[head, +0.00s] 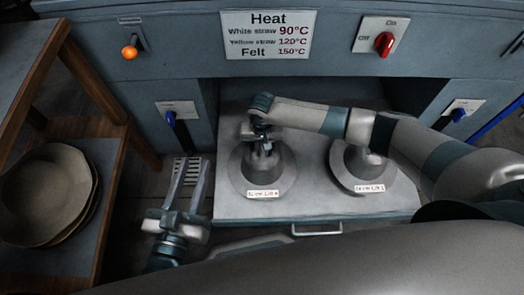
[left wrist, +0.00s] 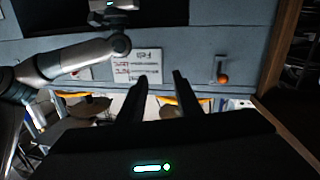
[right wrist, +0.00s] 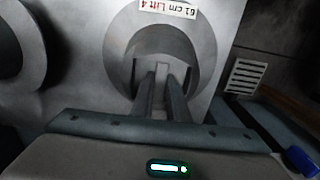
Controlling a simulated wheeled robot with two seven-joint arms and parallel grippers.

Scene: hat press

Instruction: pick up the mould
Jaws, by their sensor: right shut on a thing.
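Two grey hat-shaped moulds sit on the grey metal shelf (head: 300,205) of the press. The left mould (head: 240,178) has a white label on its brim. In the right wrist view the same mould (right wrist: 125,60) has a label reading "61 cm Lift 4". The right mould (head: 350,180) is partly hidden by my right arm. My right gripper (head: 266,148) reaches down over the left mould's top. It is shut on the mould's handle (right wrist: 161,76), which shows between the fingers. My left gripper (head: 188,172) is open and empty, left of the shelf; its spread fingers also show in the left wrist view (left wrist: 161,80).
A sign (head: 268,35) lists heat settings for straw and felt. A red switch (head: 384,43), an orange-knobbed lever (head: 130,52) and blue levers (head: 170,118) are on the press. A wooden rack (head: 118,150) with stacked hat bodies (head: 45,195) stands at the left. The shelf has a front handle (head: 317,230).

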